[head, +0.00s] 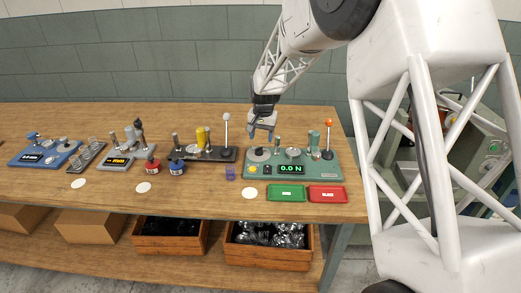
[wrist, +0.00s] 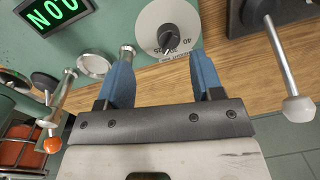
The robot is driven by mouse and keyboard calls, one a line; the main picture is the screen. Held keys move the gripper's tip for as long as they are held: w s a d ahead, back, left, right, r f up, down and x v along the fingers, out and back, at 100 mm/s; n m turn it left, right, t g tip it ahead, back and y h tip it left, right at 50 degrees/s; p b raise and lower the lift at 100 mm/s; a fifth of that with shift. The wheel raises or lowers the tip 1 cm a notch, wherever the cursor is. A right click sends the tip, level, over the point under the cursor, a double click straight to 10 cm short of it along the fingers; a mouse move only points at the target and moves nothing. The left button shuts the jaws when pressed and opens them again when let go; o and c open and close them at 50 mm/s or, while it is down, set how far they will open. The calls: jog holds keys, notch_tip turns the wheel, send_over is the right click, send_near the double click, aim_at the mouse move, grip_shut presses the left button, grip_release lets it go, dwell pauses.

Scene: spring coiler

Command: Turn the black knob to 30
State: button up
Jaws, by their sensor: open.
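The black knob (wrist: 168,39) sits in the middle of a round pale grey dial (wrist: 152,22) with printed numbers. A 40 is legible near its lower right edge; the knob's exact setting is too small to read. In the head view the dial (head: 258,154) is at the left end of the green tester (head: 325,172). My gripper (head: 262,134) hangs above the dial. In the wrist view my gripper (wrist: 160,60) has its two blue fingers spread apart, with nothing between them. The knob lies beyond the fingertips, and I see no contact.
The tester's display (head: 290,169) reads 0.0 N. An orange-tipped lever (head: 329,138) stands at its right, and a white-tipped lever (head: 226,132) on the dark device to the left. Green (head: 286,193) and red (head: 327,194) trays lie in front.

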aim_at(259, 148)
jog(key=shift+w+a, duration=0.25)
jog(key=shift+w, duration=0.65)
jog(key=shift+a+f, duration=0.2)
jog(key=shift+f, duration=3.7)
jog(key=c, duration=0.9)
jog(key=shift+c, duration=0.2)
